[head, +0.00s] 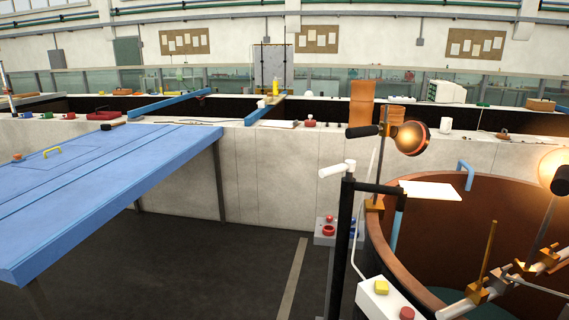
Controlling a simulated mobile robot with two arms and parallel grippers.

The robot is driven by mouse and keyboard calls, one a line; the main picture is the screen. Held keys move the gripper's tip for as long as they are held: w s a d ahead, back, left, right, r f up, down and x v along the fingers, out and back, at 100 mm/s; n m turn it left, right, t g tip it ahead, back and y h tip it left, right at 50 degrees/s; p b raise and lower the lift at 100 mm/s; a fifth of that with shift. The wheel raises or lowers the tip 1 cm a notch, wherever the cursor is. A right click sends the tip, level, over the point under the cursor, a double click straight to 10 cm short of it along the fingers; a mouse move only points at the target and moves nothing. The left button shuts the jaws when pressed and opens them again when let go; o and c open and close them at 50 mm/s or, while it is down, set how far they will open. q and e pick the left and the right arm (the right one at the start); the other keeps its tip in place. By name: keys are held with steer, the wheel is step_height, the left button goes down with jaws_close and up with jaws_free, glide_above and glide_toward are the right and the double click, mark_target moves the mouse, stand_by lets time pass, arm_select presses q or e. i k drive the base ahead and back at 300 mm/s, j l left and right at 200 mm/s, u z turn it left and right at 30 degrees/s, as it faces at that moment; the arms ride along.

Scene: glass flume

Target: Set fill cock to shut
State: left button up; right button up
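I cannot single out the fill cock with certainty. Pipe fittings with an upright brass rod (487,250) sit at the tank's near rim, at the lower right. Small red, green and blue fittings (46,115) line the ledge at the far left, too small to read. Neither of my grippers is in view.
A blue platform (110,180) fills the left. Blue beams (170,104) cross the long flume behind. Copper lamps (408,138) stand at the tank. A white box with yellow and red buttons (380,303) is at the bottom. The dark floor (230,275) between is mostly clear.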

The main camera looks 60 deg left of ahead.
mark_target(350, 166)
steer(key=u, duration=1.55)
